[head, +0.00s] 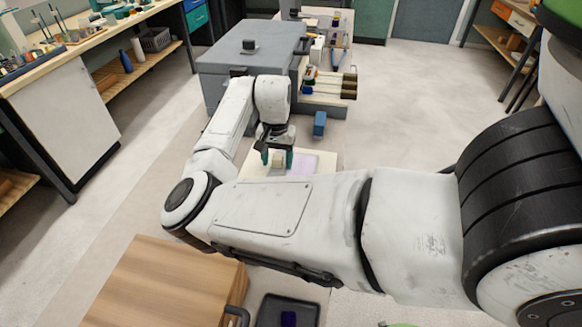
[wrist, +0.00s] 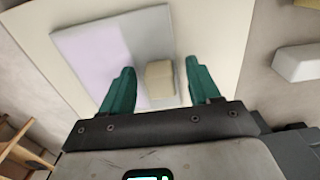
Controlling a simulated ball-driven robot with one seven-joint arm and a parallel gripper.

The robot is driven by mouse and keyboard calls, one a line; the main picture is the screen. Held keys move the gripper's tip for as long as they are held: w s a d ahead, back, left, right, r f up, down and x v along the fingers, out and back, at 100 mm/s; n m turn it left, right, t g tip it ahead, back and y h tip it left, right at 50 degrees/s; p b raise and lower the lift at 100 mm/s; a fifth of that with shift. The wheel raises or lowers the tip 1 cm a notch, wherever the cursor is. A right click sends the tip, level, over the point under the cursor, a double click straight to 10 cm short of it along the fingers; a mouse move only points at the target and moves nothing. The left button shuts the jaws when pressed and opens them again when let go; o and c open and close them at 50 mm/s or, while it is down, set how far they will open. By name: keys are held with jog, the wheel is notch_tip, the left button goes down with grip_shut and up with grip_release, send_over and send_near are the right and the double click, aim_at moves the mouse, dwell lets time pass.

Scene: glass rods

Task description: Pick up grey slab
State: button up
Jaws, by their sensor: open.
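A flat pale grey slab-like piece (wrist: 150,32) lies on a cream board (wrist: 72,90) in the wrist view, along the right side of a lavender area (wrist: 85,50). A small beige block (wrist: 160,84) appears to stand on or in front of its near part. My gripper (wrist: 158,66) is open, with green fingers on either side of the beige block and clear gaps to both. In the head view my gripper (head: 277,157) is low over the board, left of the lavender area (head: 306,164). My arm hides part of the board there.
A whitish block (wrist: 298,64) lies to the right in the wrist view, with a yellowish piece (wrist: 302,27) beyond it. In the head view a grey cabinet (head: 245,60) stands behind the board, and a blue block (head: 319,124) is right of my gripper. A wooden box (head: 165,280) is nearer.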

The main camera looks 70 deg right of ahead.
jog(key=shift+c, duration=0.4)
grip_shut()
jog(key=shift+r, duration=0.1)
